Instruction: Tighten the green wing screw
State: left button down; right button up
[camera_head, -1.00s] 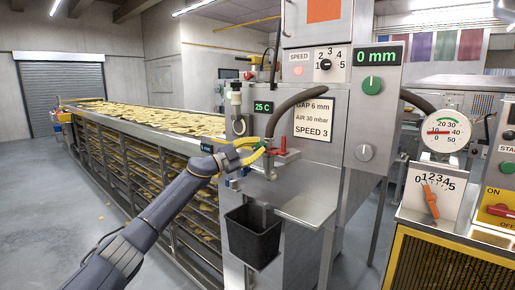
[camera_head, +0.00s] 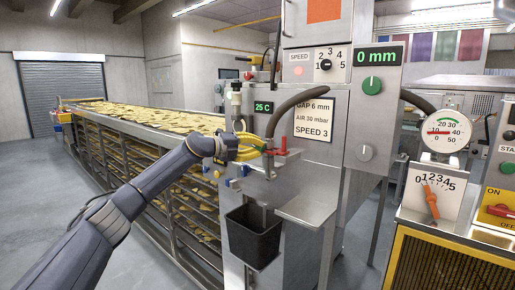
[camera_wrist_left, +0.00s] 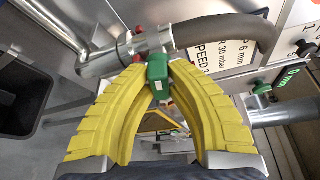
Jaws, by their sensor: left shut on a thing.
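The green wing screw (camera_wrist_left: 158,76) sits between the yellow fingertips of my left gripper (camera_wrist_left: 157,66) in the left wrist view, below a metal pipe coupling. My left gripper is shut on it, with a finger on each side. In the head view my left gripper (camera_head: 263,149) reaches in from the left to the front of the grey machine (camera_head: 361,110), beside a red-handled fitting (camera_head: 282,154). The fingers hide most of the screw there. My right gripper is not in view.
A dark hose (camera_head: 302,101) curves over the fitting. A black bin (camera_head: 253,236) hangs below my left gripper, beside a metal shelf (camera_head: 307,207). The rack conveyor with chips (camera_head: 150,118) stands left. Gap display (camera_head: 378,57) reads 0 mm.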

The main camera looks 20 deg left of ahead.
pick_arm(q)
jog(key=m+y, duration=0.1)
jog(key=m, duration=0.2)
jog(key=shift+m+y, duration=1.1)
jog(key=shift+m, duration=0.2)
jog(key=c, duration=1.3)
grip_release()
jog(key=v, duration=1.2)
jog(key=shift+r, duration=0.15)
jog(key=shift+d, duration=0.1)
